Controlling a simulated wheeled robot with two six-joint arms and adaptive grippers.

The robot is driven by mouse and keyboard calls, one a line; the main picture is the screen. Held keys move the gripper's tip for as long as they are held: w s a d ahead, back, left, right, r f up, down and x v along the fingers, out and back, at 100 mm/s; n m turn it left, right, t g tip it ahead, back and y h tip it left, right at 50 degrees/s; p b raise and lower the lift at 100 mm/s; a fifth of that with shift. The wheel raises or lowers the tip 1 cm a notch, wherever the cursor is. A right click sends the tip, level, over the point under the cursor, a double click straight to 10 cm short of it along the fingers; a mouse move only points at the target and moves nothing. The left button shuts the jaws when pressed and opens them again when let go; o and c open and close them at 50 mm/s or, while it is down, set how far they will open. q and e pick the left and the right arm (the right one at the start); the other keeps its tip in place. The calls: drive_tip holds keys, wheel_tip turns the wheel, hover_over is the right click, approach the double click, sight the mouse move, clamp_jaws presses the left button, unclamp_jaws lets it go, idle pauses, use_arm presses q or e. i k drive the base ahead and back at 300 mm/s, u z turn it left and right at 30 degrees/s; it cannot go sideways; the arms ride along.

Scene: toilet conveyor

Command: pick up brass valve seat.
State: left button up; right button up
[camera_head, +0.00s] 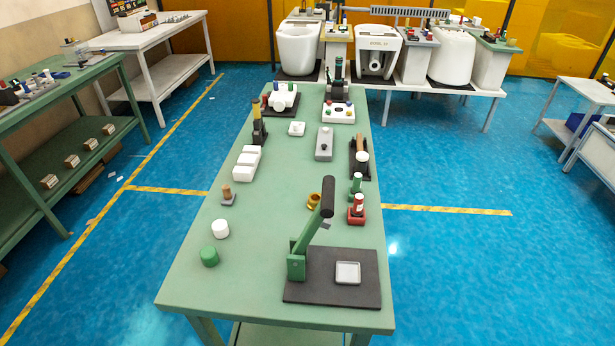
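A brass valve seat (313,201), a small gold ring-like part, sits on the green table (250,281) near its middle. Neither of my grippers shows in the head view, and nothing is seen touching the brass part.
The lever stands on a dark base plate (365,295) with a white tray (347,272). A red bottle (357,210) and a green bottle (355,187) stand to the right. White (220,229) and green (209,256) cylinders stand front left. The table's front middle is clear.

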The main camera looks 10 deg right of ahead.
sight(314, 198)
drive_tip(key=z, duration=2.85)
drive_tip(key=i, duration=1.8)
drive_tip(key=u, duration=2.3)
drive_tip(key=i, duration=2.35)
drive_tip(key=u, duration=1.05)
